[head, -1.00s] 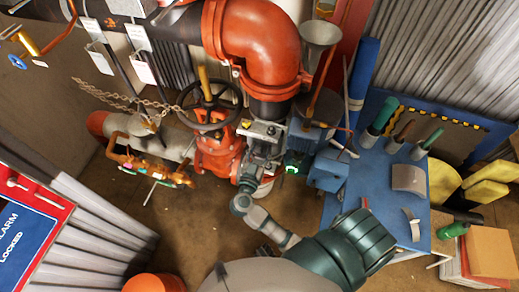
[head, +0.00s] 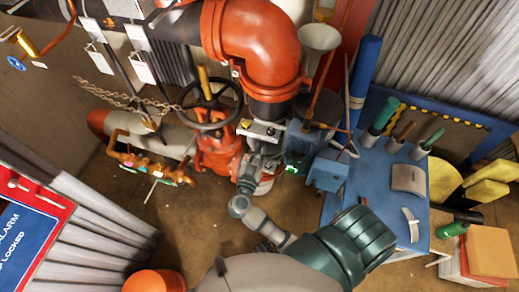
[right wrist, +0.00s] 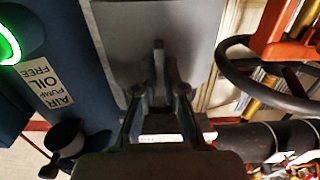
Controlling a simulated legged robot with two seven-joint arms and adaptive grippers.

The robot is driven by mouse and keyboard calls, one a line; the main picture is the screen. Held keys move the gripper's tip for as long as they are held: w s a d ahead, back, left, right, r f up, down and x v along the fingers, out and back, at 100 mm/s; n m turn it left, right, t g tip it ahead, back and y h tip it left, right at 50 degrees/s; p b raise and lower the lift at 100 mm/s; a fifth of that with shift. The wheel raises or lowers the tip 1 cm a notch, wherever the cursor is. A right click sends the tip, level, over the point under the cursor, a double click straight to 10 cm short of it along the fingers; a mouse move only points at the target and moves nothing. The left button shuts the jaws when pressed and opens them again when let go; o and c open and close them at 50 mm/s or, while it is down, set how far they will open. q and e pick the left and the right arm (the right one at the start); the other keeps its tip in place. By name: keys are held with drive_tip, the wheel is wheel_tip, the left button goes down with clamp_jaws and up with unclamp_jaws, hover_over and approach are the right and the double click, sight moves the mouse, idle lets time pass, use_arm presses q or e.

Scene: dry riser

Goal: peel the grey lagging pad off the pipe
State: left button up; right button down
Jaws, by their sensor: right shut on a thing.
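The grey lagging pad shows in the right wrist view as a flat grey panel (right wrist: 192,40) with a narrow tab at its lower middle. My right gripper (right wrist: 160,98) is shut on that tab, with a finger on either side. In the head view my right gripper (head: 266,137) is small, below the orange pipe elbow (head: 262,45) and beside the blue air pump (head: 302,140). I cannot clearly make out the pad there, nor tell how much of it still touches the pipe. My left gripper is not in view.
A black handwheel (head: 211,103) stands close to the left of my right gripper. A blue bench (head: 350,200) at the right bears tools and two curved grey pieces. A brass manifold (head: 150,165) and chain lie left. The floor at lower left of centre is clear.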

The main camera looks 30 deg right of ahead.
drive_tip(key=p+v, duration=0.3)
drive_tip(key=v, duration=0.6)
drive_tip(key=shift+s+a, duration=0.15)
drive_tip(key=shift+a, duration=0.05)
idle(0.5)
drive_tip(key=shift+f, duration=0.15)
